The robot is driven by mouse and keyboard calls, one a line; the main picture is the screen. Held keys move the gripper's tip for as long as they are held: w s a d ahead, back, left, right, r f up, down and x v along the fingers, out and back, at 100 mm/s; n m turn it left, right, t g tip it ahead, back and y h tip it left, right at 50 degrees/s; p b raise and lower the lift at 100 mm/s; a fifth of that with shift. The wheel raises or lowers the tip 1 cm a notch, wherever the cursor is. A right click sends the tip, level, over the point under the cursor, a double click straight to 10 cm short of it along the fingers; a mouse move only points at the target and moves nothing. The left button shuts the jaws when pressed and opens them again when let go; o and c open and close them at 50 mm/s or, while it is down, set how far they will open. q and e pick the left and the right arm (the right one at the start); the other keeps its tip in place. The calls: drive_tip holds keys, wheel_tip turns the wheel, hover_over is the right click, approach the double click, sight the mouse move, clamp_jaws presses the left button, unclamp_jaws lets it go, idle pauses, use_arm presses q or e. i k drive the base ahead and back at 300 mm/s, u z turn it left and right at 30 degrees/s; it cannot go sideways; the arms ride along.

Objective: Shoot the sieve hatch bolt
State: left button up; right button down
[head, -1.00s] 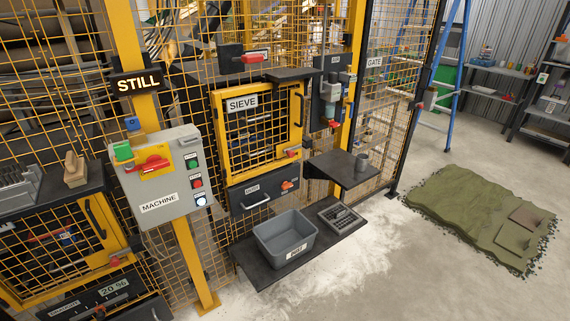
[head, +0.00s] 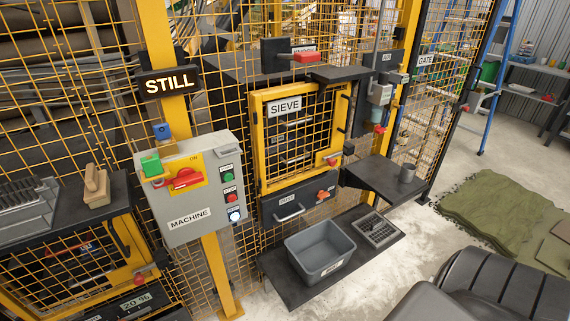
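The sieve hatch (head: 257,150) is a yellow-framed mesh door with a SIEVE label, in the middle of the head view. It looks closed in its opening. A small bolt with a red knob (head: 332,161) sits at the hatch's lower right edge. The picture is too small to tell whether the bolt is shot or drawn. A dark handle (head: 344,112) is on the hatch's right side. Neither gripper's fingers show. A dark rounded part, probably my own right arm, fills the lower right corner, well away from the hatch.
A grey machine box (head: 195,208) with a red switch stands left of the hatch, under a STILL sign (head: 167,84). Below the hatch are a dark drawer (head: 272,212) and a grey bin (head: 320,250). A dark shelf (head: 385,178) juts out at right.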

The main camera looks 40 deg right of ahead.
sight(330, 159)
drive_tip(key=z, duration=0.2)
drive_tip(key=i, duration=0.95)
drive_tip(key=z, duration=0.6)
